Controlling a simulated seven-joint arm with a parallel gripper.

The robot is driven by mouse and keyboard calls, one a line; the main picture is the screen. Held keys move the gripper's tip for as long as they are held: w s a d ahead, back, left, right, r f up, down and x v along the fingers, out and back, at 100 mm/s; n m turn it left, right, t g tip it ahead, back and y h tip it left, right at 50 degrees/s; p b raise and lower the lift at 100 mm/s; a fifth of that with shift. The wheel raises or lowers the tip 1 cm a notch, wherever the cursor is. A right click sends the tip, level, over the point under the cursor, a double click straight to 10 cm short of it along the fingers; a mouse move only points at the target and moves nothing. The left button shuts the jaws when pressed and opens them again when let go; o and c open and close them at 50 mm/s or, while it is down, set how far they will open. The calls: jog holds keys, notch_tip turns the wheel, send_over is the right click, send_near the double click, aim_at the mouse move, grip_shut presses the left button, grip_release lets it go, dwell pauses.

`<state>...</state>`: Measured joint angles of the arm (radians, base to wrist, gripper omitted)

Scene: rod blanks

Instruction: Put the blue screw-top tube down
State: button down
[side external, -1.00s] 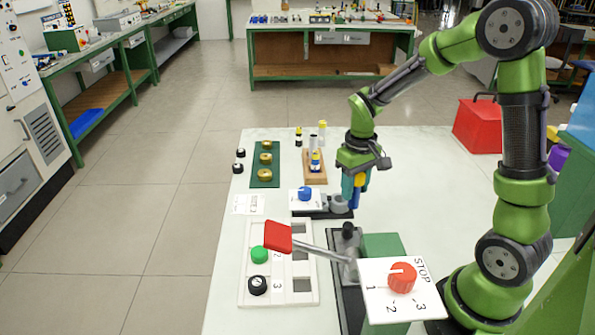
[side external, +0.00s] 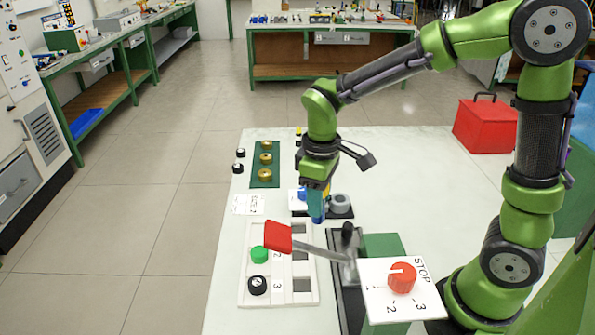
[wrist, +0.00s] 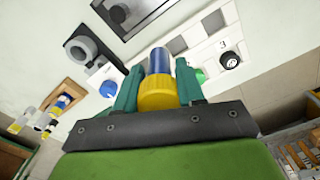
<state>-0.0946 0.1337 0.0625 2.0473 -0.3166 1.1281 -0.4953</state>
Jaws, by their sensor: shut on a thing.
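My gripper (side external: 318,207) hangs over the table, just beyond the red-ended lever and near the far right part of the white board. In the wrist view its teal fingers (wrist: 158,92) are shut on the blue screw-top tube (wrist: 158,61), around its yellow cap (wrist: 160,97). The blue body points away from the wrist.
A red-ended lever (side external: 278,236) reaches over the board. A red STOP dial (side external: 402,278) stands in front. A grey ring fixture (side external: 340,203) and a blue knob (wrist: 108,89) are close by. A wooden rack (wrist: 70,93) holds tubes. Brass rings (side external: 265,159) lie on a green strip.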

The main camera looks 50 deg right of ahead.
jog(key=shift+n, duration=0.8)
jog(key=shift+w+a+f, duration=0.25)
jog(key=shift+a+f, duration=0.35)
jog(key=shift+f, duration=0.95)
jog(key=shift+w+a+f, duration=0.25)
jog(key=shift+a+f, duration=0.4)
jog(key=shift+f, duration=0.85)
jog(key=shift+w+a+f, duration=0.25)
jog(key=shift+a+f, duration=0.35)
jog(key=shift+f, duration=0.95)
jog(key=shift+f, duration=0.15)
jog(key=c, duration=0.7)
grip_release()
